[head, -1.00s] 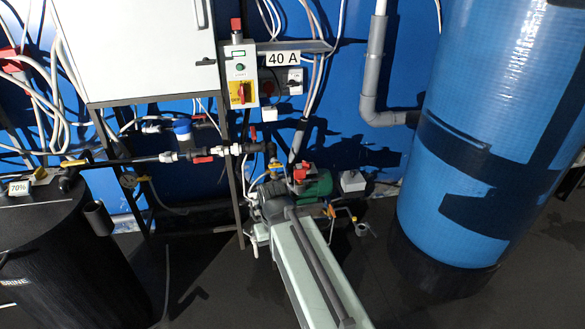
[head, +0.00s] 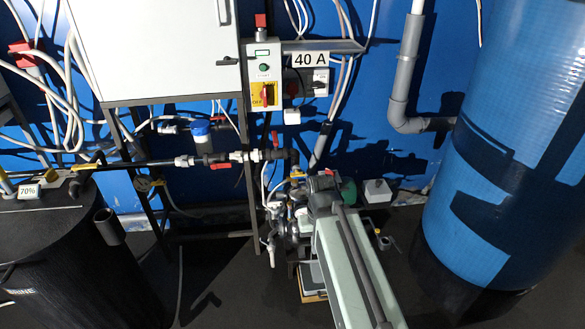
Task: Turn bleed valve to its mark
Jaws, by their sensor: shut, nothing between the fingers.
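I cannot tell for sure which fitting is the bleed valve, and no mark can be made out. A pipe runs across the middle with red-handled valves, one at its right end (head: 276,140) and one further left (head: 220,166). Below the right end, small fittings with a yellow part (head: 293,206) sit by the pump (head: 284,226). My arm reaches from the bottom edge up to the pump and covers part of it. My gripper's fingers cannot be made out; the arm and the clutter around the pump hide them.
A green motor (head: 348,191) shows behind my arm. A black tank (head: 60,255) with a 70% tag (head: 29,191) stands at the left and a large blue tank (head: 520,150) at the right. A white cabinet (head: 155,45) and a red-yellow switch (head: 264,96) are above. Dark floor lies between.

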